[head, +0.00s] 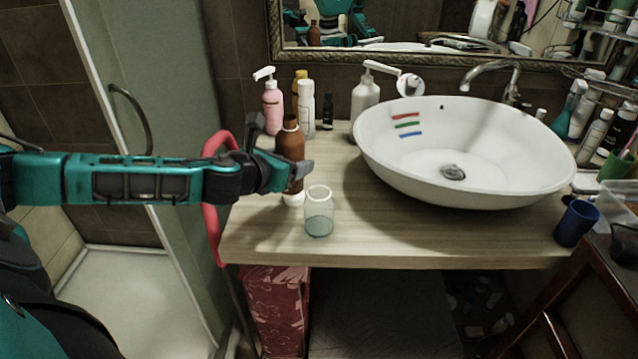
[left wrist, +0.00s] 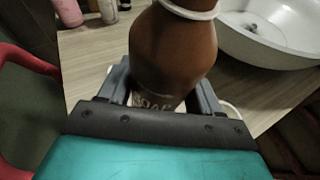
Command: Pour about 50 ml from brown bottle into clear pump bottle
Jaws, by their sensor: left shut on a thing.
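The brown bottle (head: 290,143) stands roughly upright near the left end of the counter, with a white part below the fingers. My left gripper (head: 290,176) is shut on its body. In the left wrist view the brown bottle (left wrist: 172,48) fills the space between the fingers of my left gripper (left wrist: 163,92), and part of a label shows low on it. I cannot tell whether it touches the counter. My right gripper is not in view.
A pink pump bottle (head: 272,106), a white bottle (head: 306,110) and a grey-white pump bottle (head: 365,98) stand behind. The white basin (head: 460,185) fills the right. A blue cup (head: 576,223) stands far right. Bare counter (head: 400,230) lies in front of the basin.

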